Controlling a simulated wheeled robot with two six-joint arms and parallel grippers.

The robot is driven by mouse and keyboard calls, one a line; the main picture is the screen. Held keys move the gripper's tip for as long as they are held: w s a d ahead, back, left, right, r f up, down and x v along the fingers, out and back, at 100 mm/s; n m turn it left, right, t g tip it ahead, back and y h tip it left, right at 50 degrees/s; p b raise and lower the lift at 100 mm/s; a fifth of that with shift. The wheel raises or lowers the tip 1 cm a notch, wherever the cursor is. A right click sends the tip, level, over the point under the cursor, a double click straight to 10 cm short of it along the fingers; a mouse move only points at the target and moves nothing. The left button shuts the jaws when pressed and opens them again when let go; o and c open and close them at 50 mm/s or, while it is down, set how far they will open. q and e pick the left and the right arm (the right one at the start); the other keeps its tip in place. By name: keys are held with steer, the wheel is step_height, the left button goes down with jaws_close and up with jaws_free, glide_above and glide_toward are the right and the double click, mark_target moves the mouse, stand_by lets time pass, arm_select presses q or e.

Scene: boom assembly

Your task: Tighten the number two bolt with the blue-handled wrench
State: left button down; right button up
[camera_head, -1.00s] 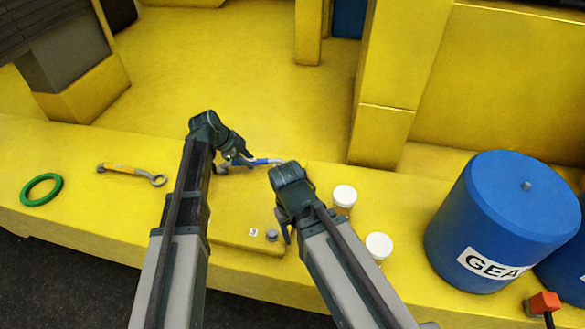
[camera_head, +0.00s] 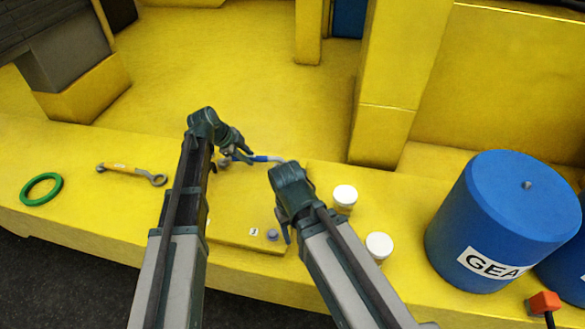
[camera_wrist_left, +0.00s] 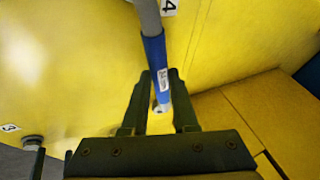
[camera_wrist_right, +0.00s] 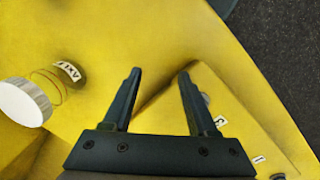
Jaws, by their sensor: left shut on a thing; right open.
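The blue-handled wrench (camera_head: 262,159) is in my left gripper (camera_head: 243,156), over the far edge of the yellow work surface. In the left wrist view, the fingers (camera_wrist_left: 159,78) close around the lower part of its blue handle (camera_wrist_left: 154,62); its grey shaft runs out of frame. A raised yellow plate (camera_head: 235,238) carries a grey bolt (camera_head: 272,235) with a label unreadable in the head view. The left wrist view shows a bolt (camera_wrist_left: 33,142) near label 3. I cannot identify the number two bolt. My right gripper (camera_wrist_right: 160,74) is open and empty above the plate's edge.
A yellow-handled wrench (camera_head: 125,168) and a green ring (camera_head: 41,189) lie at left. Two white-capped jars (camera_head: 345,194) (camera_head: 379,245) stand right of my right arm, then a big blue drum (camera_head: 505,215) and an orange-red object (camera_head: 543,303).

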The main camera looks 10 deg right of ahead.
steer(key=shift+s, duration=0.1)
arm_select(q)
steer(key=shift+w+f, duration=0.1)
steer(key=shift+w, duration=0.05)
arm_select(e)
steer(key=shift+f, duration=0.1)
arm_select(q)
steer(key=shift+w+m, duration=0.25)
steer(key=shift+m, duration=0.15)
arm_select(e)
steer(key=shift+s+d, duration=0.1)
arm_select(q)
steer(key=shift+w, duration=0.1)
arm_select(e)
steer(key=shift+f, duration=0.1)
arm_select(q)
steer(key=shift+w+d+m, duration=0.1)
steer(key=shift+w+m, duration=0.2)
steer(key=shift+m, duration=0.1)
arm_select(e)
steer(key=shift+s, duration=0.1)
arm_select(q)
steer(key=shift+w, duration=0.1)
steer(key=shift+w+f+m+g, duration=0.1)
steer(key=shift+w+m+g, duration=0.2)
steer(key=shift+g, duration=0.1)
arm_select(e)
steer(key=shift+s, duration=0.1)
